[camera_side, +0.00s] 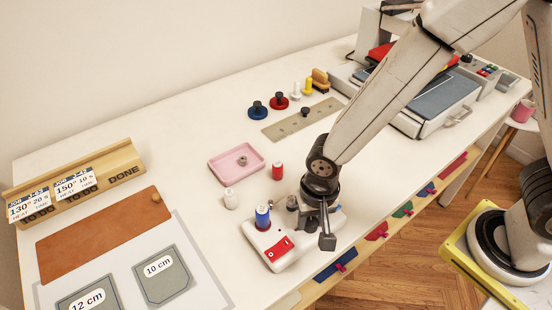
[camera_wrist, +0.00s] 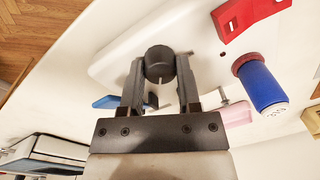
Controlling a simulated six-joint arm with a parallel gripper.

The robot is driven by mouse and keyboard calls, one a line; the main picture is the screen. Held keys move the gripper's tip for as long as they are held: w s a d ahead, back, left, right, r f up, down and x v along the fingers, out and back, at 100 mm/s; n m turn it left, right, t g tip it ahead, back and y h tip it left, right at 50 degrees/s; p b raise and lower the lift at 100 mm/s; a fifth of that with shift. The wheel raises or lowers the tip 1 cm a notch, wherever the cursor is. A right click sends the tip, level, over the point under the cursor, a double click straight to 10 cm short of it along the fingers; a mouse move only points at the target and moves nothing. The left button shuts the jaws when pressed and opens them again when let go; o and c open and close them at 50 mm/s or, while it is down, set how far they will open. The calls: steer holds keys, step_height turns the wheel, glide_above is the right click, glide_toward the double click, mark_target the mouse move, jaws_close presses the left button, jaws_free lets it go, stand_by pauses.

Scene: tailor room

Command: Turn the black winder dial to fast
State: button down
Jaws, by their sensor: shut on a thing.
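The winder (camera_side: 268,258) is a white base near the table's front edge, with a blue spool (camera_side: 262,217) and a red switch plate (camera_side: 280,248). In the wrist view the white base (camera_wrist: 125,58) fills the upper middle, with the blue spool (camera_wrist: 262,88) and the red plate (camera_wrist: 248,14) at the right. The black dial (camera_wrist: 160,60) sits between the fingertips of my gripper (camera_wrist: 161,68), which is shut on its sides. A pale pointer line shows on the dial, toward the palm. No speed marks are readable. In the side view my gripper (camera_side: 322,214) hides the dial.
A red spool (camera_side: 278,171), a white spool (camera_side: 230,199) and a pink tray (camera_side: 237,162) stand close behind the winder. A brown mat (camera_side: 100,235) lies left. A heat press (camera_side: 432,105) stands at the back right. Table is clear at the middle left.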

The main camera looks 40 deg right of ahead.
mark_target(314, 221)
steer(key=m, duration=0.3)
steer(key=shift+m, duration=0.3)
stand_by(0.4)
steer(key=shift+c, duration=1.5)
jaws_free()
steer(key=shift+r, duration=0.1)
steer(key=shift+s+d+r, duration=0.1)
steer(key=shift+r, duration=1.8)
steer(key=shift+s+d+r, duration=0.1)
steer(key=shift+r, duration=1.8)
steer(key=shift+w, duration=0.1)
